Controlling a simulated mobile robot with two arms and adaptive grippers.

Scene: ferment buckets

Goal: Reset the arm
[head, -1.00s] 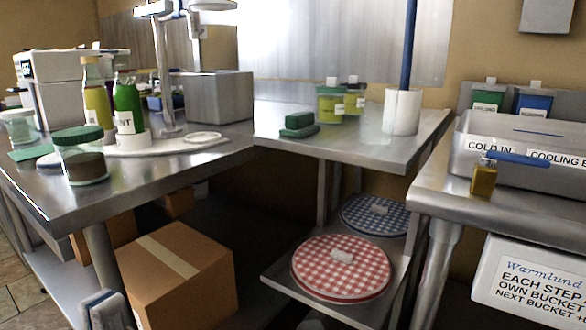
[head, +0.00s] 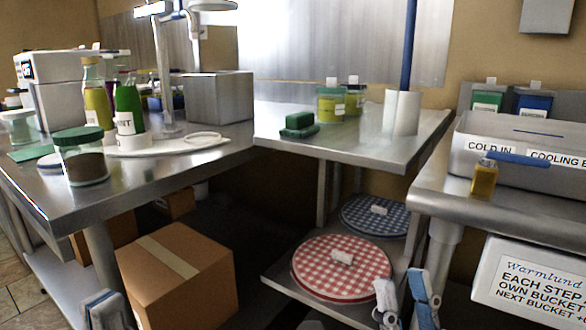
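My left gripper (head: 104,309) shows at the bottom left edge, in front of the cardboard box and below the left steel table. Its fingers overlap in this view, so I cannot tell whether it is open or shut. My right gripper (head: 404,298) shows at the bottom, right of the red checked round lid. Its two fingers stand apart with a gap between them, and no object shows in the gap. Both arms are mostly out of the frame.
A cardboard box (head: 178,270) stands under the left steel table (head: 160,168). Red checked (head: 325,272) and blue checked (head: 372,222) lids lie on lower shelves. A steel bin (head: 520,170) and small yellow bottle (head: 484,180) stand on the right table (head: 440,182).

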